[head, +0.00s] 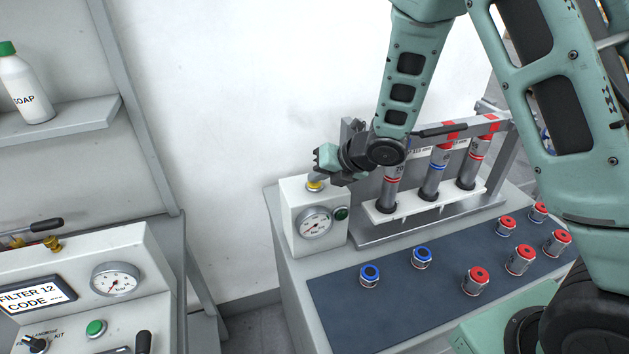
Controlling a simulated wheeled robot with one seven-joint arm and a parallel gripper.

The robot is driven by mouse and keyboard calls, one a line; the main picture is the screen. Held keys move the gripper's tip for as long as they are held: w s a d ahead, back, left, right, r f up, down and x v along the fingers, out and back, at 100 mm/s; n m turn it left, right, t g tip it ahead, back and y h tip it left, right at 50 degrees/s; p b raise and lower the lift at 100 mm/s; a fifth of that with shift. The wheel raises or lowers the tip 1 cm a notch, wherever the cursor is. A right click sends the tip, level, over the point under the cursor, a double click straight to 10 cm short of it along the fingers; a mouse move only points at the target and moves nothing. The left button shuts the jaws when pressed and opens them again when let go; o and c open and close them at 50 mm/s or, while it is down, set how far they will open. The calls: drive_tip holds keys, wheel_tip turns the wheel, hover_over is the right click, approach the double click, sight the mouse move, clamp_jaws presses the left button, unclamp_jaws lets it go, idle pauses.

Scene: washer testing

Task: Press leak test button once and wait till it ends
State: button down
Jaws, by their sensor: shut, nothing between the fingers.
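My gripper (324,160) is shut and empty, at the end of the green arm. It is just above and behind the top of a small white gauge box (296,233) on the right bench. A dark green button (341,213) is on the front of this box, beside a round gauge (314,223). A brighter green button (95,328) is on the white panel at lower left. I cannot read which button is for the leak test.
A rack (440,213) holds three grey cylinders under a red-striped bar (468,128). Blue-topped and red-topped fittings stand on the dark mat (400,312). The left panel has a display (38,296), a gauge (115,279) and a knob. A soap bottle (27,88) stands on a shelf.

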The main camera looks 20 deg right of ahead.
sight(317, 186)
drive_tip(key=shift+r+p, duration=1.8)
drive_tip(key=shift+r, duration=1.3)
drive_tip(key=shift+f, duration=0.1)
drive_tip(key=shift+a+m, duration=0.2)
drive_tip(key=shift+m, duration=0.3)
drive_tip(key=s+a+r+m+g+h+b, duration=0.1)
drive_tip(key=s+a+m+g+h+b, duration=0.1)
drive_tip(key=s+m, duration=1)
drive_tip(key=s+a+r+m+g+h+b, duration=0.1)
drive_tip(key=s+a+m+g+h+b, duration=0.1)
drive_tip(key=s+m, duration=1.1)
drive_tip(key=s+a+g+b, duration=0.1)
drive_tip(key=s+a+g, duration=0.1)
drive_tip(key=s, duration=0.5)
drive_tip(key=shift+s+a+r+g+h, duration=0.25)
drive_tip(key=shift+r+g+h, duration=0.15)
drive_tip(key=shift+g, duration=0.3)
drive_tip(key=shift+w, duration=0.1)
